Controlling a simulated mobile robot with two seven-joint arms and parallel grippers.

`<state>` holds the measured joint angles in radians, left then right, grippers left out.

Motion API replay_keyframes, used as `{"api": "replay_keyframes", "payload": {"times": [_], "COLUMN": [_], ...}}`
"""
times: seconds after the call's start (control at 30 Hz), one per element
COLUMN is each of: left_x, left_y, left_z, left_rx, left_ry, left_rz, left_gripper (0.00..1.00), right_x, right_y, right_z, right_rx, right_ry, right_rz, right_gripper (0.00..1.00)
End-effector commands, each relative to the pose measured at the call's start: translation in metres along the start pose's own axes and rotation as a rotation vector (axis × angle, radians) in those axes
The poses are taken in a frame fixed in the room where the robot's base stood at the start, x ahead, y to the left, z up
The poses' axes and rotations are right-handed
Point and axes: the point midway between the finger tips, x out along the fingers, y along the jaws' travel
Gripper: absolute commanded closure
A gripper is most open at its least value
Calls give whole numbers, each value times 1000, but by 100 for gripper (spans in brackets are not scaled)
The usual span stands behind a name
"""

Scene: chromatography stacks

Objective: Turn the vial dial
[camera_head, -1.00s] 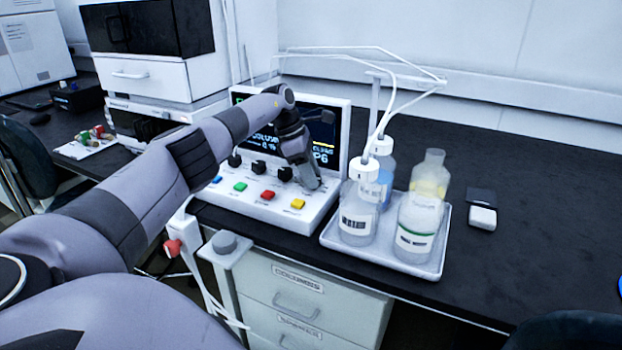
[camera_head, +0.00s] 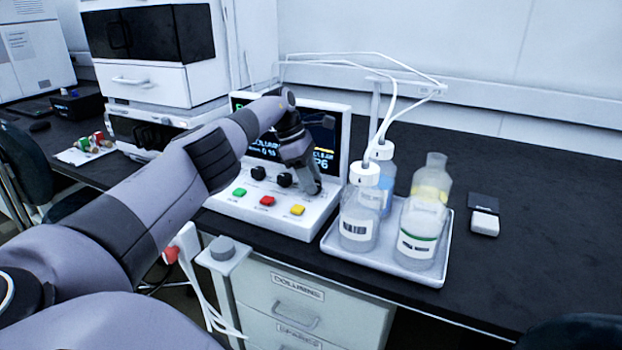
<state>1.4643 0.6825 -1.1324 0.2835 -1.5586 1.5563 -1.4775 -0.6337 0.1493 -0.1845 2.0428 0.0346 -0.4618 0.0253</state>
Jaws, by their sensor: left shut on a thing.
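The control panel (camera_head: 268,217) is a white box with a dark screen (camera_head: 262,146), black dials and coloured buttons. Two dials show, one on the left (camera_head: 258,173) and one on the right (camera_head: 285,180). My left gripper (camera_head: 311,189) points down at the right end of the dial row and is shut on a dial there. The gripper hides that dial, so its pointer and label cannot be read. My forearm covers the left part of the panel. The screen shows "P6" at its lower right. My right gripper is not in view.
A white tray (camera_head: 330,243) with several bottles and tubing stands close to the right of the panel. Green (camera_head: 239,192), red (camera_head: 267,201) and yellow (camera_head: 297,210) buttons lie along the panel front. The bench (camera_head: 540,225) is mostly clear at the right.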

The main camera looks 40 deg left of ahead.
Motion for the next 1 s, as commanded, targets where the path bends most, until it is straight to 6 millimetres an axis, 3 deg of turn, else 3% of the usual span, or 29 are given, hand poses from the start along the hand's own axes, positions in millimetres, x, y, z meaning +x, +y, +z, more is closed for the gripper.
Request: {"api": "replay_keyframes", "payload": {"times": [0.1, 0.13, 0.2, 0.57, 0.83, 1.0], "left_x": [-1, -1, -1, -6, -53, -68], "left_y": [1, 1, 0, 1, 1, 0], "left_z": [0, 0, 0, 0, 2, 2], "left_rx": [0, 0, 0, -1, -2, -1], "left_ry": [0, 1, 1, 0, -1, 0], "left_rz": [3, 3, 3, 3, 6, 3], "left_gripper": [89, 52, 33, 33, 33, 33], "right_x": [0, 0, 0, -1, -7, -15], "right_y": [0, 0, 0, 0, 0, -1], "right_z": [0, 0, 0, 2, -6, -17], "right_rx": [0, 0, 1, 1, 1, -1], "right_ry": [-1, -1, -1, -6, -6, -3], "right_rz": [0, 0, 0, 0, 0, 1], "right_gripper": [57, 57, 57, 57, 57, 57]}}
